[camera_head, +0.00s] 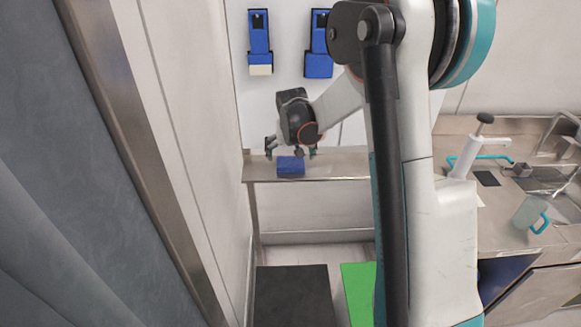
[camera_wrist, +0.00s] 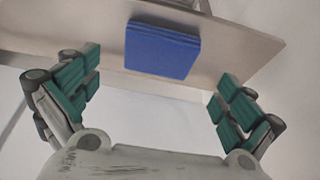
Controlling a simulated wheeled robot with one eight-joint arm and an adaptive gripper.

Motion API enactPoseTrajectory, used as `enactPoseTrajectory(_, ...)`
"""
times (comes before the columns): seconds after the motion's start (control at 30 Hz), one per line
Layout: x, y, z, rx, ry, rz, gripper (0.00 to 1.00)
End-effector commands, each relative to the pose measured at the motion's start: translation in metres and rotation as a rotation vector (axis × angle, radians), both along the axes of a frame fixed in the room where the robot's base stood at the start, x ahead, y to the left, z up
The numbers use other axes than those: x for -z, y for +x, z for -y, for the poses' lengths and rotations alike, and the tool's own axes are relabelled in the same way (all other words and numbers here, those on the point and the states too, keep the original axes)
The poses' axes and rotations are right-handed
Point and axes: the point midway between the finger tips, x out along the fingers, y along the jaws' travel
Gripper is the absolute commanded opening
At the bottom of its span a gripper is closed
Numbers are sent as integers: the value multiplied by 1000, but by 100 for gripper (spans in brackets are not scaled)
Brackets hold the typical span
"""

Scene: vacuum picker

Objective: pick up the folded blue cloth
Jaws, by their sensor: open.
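The folded blue cloth (camera_head: 291,167) lies on a narrow metal shelf (camera_head: 340,170) near its left end. In the wrist view the cloth (camera_wrist: 162,50) is a layered blue block at the shelf's front edge, beyond and between my fingertips. My gripper (camera_head: 291,151) is at the shelf, just above the cloth in the head view. In the wrist view my gripper (camera_wrist: 160,88) has its green-padded fingers spread wide, one on each side, with nothing between the pads. The fingers look apart from the cloth.
Two blue holders (camera_head: 260,38) hang on the wall above the shelf. A wall panel (camera_head: 165,130) stands close on the left. A counter with a sink (camera_head: 548,190) and a clear jug (camera_head: 530,213) is at the right. Black (camera_head: 294,297) and green (camera_head: 358,290) mats lie below.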

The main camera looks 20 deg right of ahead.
Motion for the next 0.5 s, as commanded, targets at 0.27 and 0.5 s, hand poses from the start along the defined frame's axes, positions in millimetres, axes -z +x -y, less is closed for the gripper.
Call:
enactPoseTrajectory(0.27,23,11,5,1,0,0,100)
enactPoseTrajectory(0.5,48,21,10,1,0,0,100)
